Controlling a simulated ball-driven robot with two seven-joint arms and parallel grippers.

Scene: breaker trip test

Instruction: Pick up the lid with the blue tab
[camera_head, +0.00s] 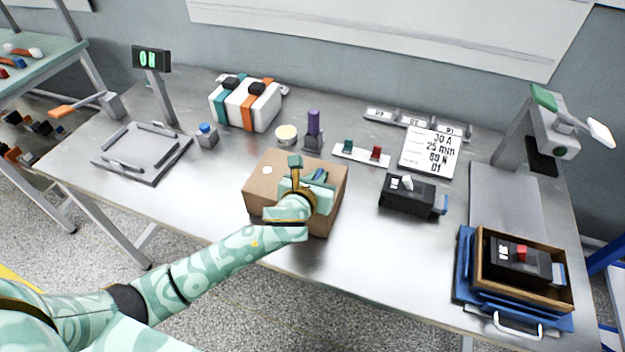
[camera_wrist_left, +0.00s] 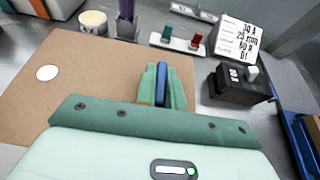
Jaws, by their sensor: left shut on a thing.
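The lid (camera_head: 258,182) is a flat brown panel with a white dot on top of a brown box (camera_head: 262,212). In the left wrist view the lid (camera_wrist_left: 85,85) fills the left and middle. Its blue tab (camera_wrist_left: 161,84) stands upright between the green fingers of my left gripper (camera_wrist_left: 162,88). In the head view my left gripper (camera_head: 314,182) is over the right part of the lid, shut on the tab and hiding most of it. I cannot tell any gap between lid and box. My right gripper is not in view.
Behind the box stand a cream round tub (camera_head: 286,134) and a purple-topped post (camera_head: 313,127). A black breaker (camera_head: 407,196) is to the right. A wooden tray (camera_head: 484,270) with another breaker is at the front right. A grey frame (camera_head: 140,155) is at the left.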

